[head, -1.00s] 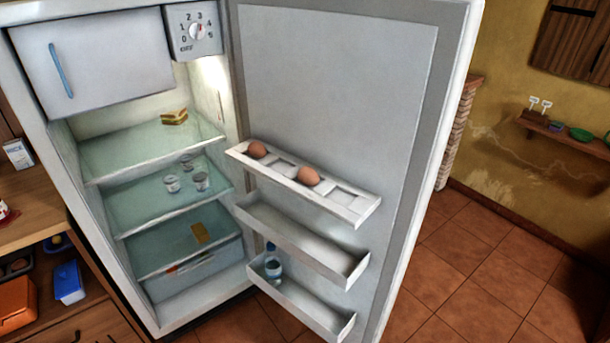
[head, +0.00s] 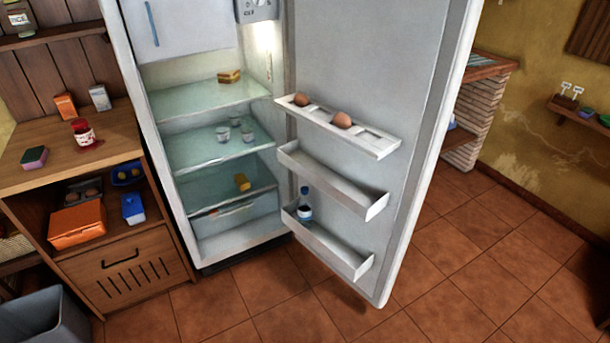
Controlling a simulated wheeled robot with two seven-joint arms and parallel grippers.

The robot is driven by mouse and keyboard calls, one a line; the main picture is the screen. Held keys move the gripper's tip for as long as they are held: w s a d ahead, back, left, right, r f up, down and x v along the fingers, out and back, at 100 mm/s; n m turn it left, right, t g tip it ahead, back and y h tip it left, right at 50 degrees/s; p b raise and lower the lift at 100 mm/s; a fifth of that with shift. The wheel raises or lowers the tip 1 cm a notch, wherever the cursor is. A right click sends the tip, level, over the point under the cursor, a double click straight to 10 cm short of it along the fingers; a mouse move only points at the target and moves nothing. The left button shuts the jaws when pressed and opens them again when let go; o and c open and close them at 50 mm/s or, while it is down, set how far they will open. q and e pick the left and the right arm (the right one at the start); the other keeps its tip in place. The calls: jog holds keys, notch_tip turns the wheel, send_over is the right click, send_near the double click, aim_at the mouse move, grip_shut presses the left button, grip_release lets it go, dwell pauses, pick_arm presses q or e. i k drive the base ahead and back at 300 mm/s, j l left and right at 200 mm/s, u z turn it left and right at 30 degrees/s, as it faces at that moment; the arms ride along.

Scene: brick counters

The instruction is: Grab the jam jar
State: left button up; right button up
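A small jar with a red lid, a pale label and red contents (head: 83,131) stands on the wooden counter (head: 40,180) left of the fridge; it looks like the jam jar. A dark red patch lies around its base. Several small pale pots (head: 223,134) stand on the middle glass shelf inside the open fridge; their contents are too small to tell. Neither of my grippers is in view.
The fridge door (head: 385,120) stands wide open to the right, with eggs (head: 342,120) and a bottle (head: 305,205) in its racks. Boxes (head: 65,106) and a sponge (head: 34,157) share the counter. A grey bin (head: 45,320) stands at lower left. The tiled floor ahead is clear.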

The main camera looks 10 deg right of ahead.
aim_at(86, 137)
jog(key=i+l+u, duration=0.1)
jog(key=u, duration=0.3)
jog(key=l+u, duration=0.6)
jog(key=u, duration=0.15)
jog(key=l+u, duration=0.25)
jog(key=u, duration=0.15)
jog(key=k+l, duration=0.1)
jog(key=l, duration=0.45)
jog(key=k+l, duration=0.1)
jog(key=l, duration=0.95)
jog(key=k+l, duration=0.15)
jog(key=l, duration=0.35)
jog(key=k+l, duration=0.1)
jog(key=l, duration=0.45)
jog(key=k+l, duration=0.1)
jog(key=l, duration=0.95)
jog(key=i+j, duration=0.1)
jog(key=j, duration=0.7)
jog(key=i+j, duration=0.1)
jog(key=j, duration=1.5)
jog(key=i+j+z, duration=0.15)
jog(key=i+j, duration=0.7)
